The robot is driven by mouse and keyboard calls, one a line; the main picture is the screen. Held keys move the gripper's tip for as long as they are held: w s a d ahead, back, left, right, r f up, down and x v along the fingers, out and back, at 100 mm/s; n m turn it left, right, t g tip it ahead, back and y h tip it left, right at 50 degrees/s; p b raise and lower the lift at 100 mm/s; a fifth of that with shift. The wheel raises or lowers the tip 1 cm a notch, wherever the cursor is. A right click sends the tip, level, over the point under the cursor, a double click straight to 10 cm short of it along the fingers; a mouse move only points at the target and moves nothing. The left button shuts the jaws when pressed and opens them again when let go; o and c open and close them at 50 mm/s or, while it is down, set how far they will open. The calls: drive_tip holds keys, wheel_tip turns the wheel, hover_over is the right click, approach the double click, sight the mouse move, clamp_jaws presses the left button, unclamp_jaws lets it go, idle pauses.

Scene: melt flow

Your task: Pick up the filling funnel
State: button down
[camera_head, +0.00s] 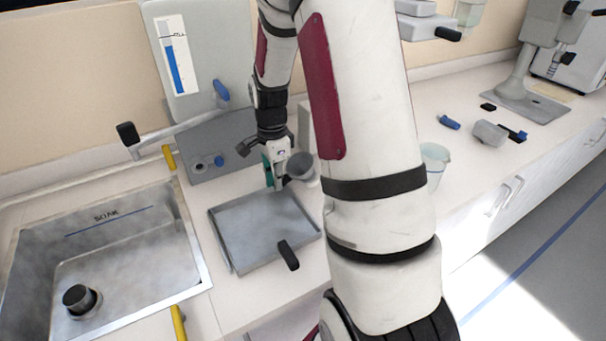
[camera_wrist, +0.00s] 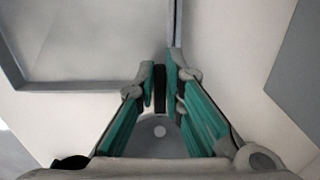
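The filling funnel (camera_head: 301,167) is a grey, wide-mouthed cone in the head view, just right of my gripper and behind the grey tray. In the wrist view, the grey funnel bowl (camera_wrist: 165,137) with a pale round spot shows between the fingers. A narrow black handle (camera_wrist: 160,88) lies between the fingertips. My gripper (camera_head: 276,182) points down, its green-padded fingers drawn close together. In the wrist view my gripper (camera_wrist: 161,82) has its pads against both sides of the black handle. Whether the funnel is clear of the counter cannot be told.
A grey metal tray (camera_head: 262,235) with a black handle lies in front of my gripper. A steel sink (camera_head: 130,262) is at left. A grey stand with a blue-marked gauge (camera_head: 172,62) stands behind. A clear beaker (camera_head: 433,158) stands right of my arm.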

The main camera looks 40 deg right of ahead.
idle(0.3)
drive_tip(key=shift+r, duration=0.5)
drive_tip(key=r, duration=0.1)
drive_tip(key=s+r, duration=0.1)
drive_tip(key=shift+r, duration=0.4)
drive_tip(key=s, duration=0.5)
drive_tip(key=s+a, duration=0.1)
drive_tip(key=s, duration=0.4)
drive_tip(key=s+a+r, duration=0.1)
drive_tip(key=s, duration=0.4)
drive_tip(key=shift+a+r, duration=0.1)
drive_tip(key=shift+a, duration=0.05)
drive_tip(key=shift+r, duration=0.15)
